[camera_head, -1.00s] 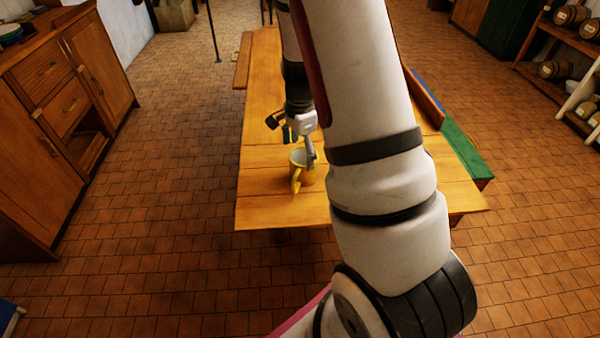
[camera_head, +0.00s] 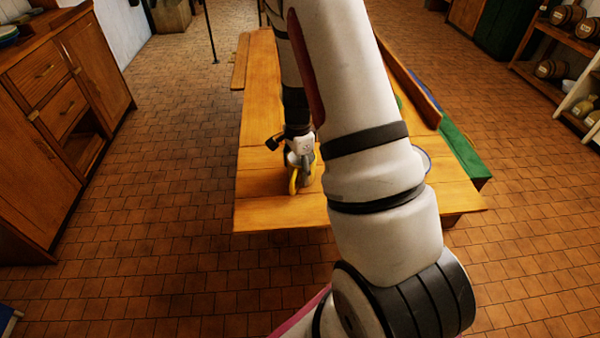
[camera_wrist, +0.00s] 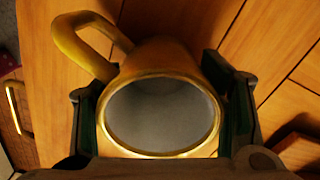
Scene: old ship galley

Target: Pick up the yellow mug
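The yellow mug (camera_head: 293,180) is upright at the near end of the wooden table, its handle toward me in the head view. In the wrist view the mug (camera_wrist: 155,60) shows its pale grey inside and its handle at the upper left. My gripper (camera_head: 300,160) is down over the mug and hides part of it. In the wrist view its two fingers stand wide apart on either side of the mug's body, very close to its walls. I cannot tell whether they press on it.
The wooden table (camera_head: 265,215) has clear boards left of the mug. My arm hides much of its right side, where the rim of a blue-and-white dish (camera_head: 426,158) shows. A green-topped bench (camera_head: 465,155) is at the right, a wooden cabinet (camera_head: 60,110) at the left.

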